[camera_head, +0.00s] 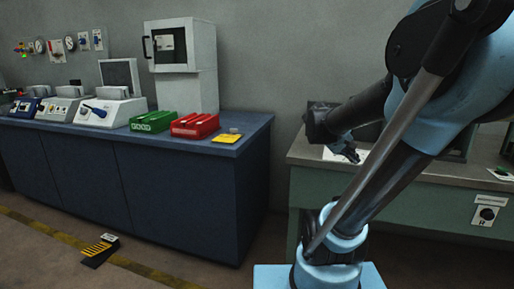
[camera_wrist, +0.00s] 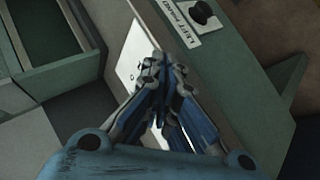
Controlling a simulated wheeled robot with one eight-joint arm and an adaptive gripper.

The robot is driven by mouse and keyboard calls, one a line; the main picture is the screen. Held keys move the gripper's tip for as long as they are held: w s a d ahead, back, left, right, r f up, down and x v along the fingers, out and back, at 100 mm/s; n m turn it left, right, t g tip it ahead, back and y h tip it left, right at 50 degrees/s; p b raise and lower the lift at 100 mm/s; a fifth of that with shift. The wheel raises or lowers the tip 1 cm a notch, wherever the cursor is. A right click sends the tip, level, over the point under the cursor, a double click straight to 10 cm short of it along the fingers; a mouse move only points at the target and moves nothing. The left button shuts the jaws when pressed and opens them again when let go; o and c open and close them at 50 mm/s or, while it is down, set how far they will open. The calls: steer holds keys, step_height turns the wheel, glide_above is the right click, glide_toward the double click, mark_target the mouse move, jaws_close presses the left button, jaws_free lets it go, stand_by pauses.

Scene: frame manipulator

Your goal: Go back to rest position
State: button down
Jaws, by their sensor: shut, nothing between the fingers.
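My gripper (camera_head: 350,153) is at the end of my blue and black arm, in front of the grey-green workbench (camera_head: 448,183) on the right of the head view. In the wrist view my gripper (camera_wrist: 164,66) has its blue and grey fingers closed together at the tips, with nothing between them. Beneath the fingers a white sheet or plate (camera_wrist: 128,42) lies on the bench. My arm hides part of the bench in the head view.
A dark blue counter (camera_head: 190,188) on the left carries a green bin (camera_head: 152,122), a red bin (camera_head: 195,125), a yellow item (camera_head: 227,138) and several instruments. A black and yellow object (camera_head: 99,250) lies on the floor. A labelled panel with a black knob (camera_wrist: 201,12) is on the bench front.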

steer(key=s+a+f+m+g+y, duration=0.1)
steer(key=s+a+f+g+y, duration=0.1)
steer(key=s+a+f+y, duration=0.6)
steer(key=s+a+f, duration=0.5)
steer(key=s+a, duration=0.1)
steer(key=a, duration=0.2)
steer(key=shift+s+m+y, duration=0.3)
steer(key=shift+s, duration=0.05)
steer(key=shift+f, duration=0.1)
